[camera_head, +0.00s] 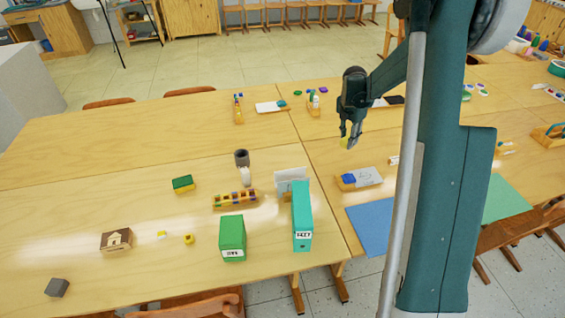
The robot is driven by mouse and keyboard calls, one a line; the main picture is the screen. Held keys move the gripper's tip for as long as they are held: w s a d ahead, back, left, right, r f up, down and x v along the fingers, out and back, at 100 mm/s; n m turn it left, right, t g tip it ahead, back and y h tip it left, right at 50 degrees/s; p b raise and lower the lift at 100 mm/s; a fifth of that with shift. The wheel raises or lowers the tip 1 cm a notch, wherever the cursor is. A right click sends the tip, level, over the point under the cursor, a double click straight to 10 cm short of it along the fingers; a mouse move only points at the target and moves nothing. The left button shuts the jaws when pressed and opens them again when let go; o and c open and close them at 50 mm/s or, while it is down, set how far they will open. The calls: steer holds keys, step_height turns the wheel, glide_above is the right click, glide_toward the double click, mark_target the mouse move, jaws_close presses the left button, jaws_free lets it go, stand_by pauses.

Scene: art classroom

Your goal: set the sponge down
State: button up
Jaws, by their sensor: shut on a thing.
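My gripper (351,136) is in the air over the right-hand table, pointing down, with its fingers closed on a small yellow-green thing (345,142). Only a little of this thing shows at the fingertips; I cannot tell from its shape whether it is the sponge. A block with a green top and yellow side (183,184), which looks like a scouring sponge, lies on the left-hand table (90,190), well away from my gripper.
A wooden tray with a blue block and grey cloth (360,178) is below my gripper. Green (232,238) and teal (302,215) boxes stand at the left table's front edge. A dark cup (242,158) and a slotted wooden holder (235,200) stand behind. Bare wood lies left of my gripper.

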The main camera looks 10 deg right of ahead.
steer(key=w+a+n, duration=0.2)
steer(key=w+a, duration=0.1)
steer(key=a, duration=1)
steer(key=w+a+n, duration=0.1)
steer(key=w+a, duration=0.2)
steer(key=a, duration=1.1)
steer(key=shift+w+a+n, duration=0.2)
steer(key=shift+w+n, duration=0.1)
steer(key=shift+n, duration=0.1)
steer(key=b, duration=0.1)
glide_above(283, 161)
steer(key=shift+s+a+f, duration=0.1)
steer(key=shift+f, duration=3)
steer(key=shift+f+b, duration=0.4)
steer(key=shift+f, duration=1.45)
steer(key=shift+f, duration=0.2)
steer(key=o, duration=0.7)
